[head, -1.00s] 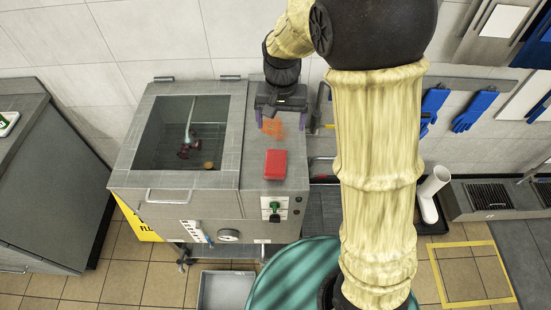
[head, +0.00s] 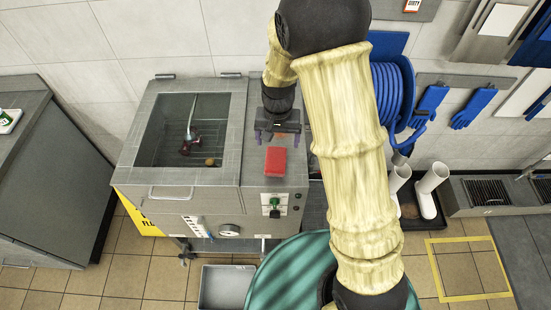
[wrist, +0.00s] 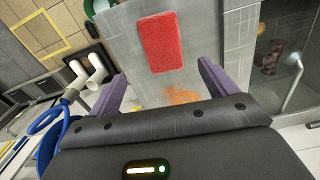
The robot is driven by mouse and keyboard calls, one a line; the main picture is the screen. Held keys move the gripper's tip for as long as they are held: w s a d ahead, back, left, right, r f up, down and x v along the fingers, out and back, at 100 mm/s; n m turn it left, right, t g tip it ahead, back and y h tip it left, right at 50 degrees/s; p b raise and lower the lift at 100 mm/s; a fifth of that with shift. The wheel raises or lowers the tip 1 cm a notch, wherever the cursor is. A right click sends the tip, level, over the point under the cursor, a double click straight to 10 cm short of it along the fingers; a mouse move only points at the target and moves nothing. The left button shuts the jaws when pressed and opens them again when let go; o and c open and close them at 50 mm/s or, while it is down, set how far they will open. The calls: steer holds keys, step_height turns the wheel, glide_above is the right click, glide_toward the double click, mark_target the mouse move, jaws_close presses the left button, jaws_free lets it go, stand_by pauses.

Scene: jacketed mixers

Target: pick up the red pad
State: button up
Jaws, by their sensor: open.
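The red pad (head: 275,161) lies flat on the steel top of the mixer (head: 256,200), to the right of the open-looking tank, in the head view. In the wrist view the red pad (wrist: 160,41) lies ahead of the fingertips and a little left of the midline between them. My gripper (head: 277,139) is just behind the pad in the head view, with its purple fingers pointing down. In the wrist view my gripper (wrist: 163,84) has its fingers wide apart with nothing between them. It does not touch the pad. An orange stain (wrist: 180,96) shows on the steel between the fingers.
The mixer tank (head: 190,130) left of the pad holds a mixing tool. Control knobs (head: 275,205) sit on the front below the pad. A blue hose coil (head: 391,95) hangs on the wall at right. A green striped round surface (head: 290,275) is in front.

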mark_target(276, 157)
steer(key=shift+f, duration=1.7)
steer(key=shift+p, duration=0.35)
steer(key=f, duration=0.1)
steer(key=f+p, duration=0.1)
steer(key=f, duration=0.1)
steer(key=f+p, duration=0.1)
steer(key=f, duration=0.1)
steer(key=shift+a, duration=0.35)
steer(key=shift+f, duration=0.1)
steer(key=shift+w+d, duration=0.1)
steer(key=shift+w, duration=0.05)
steer(key=shift+c, duration=0.5)
steer(key=c, duration=1)
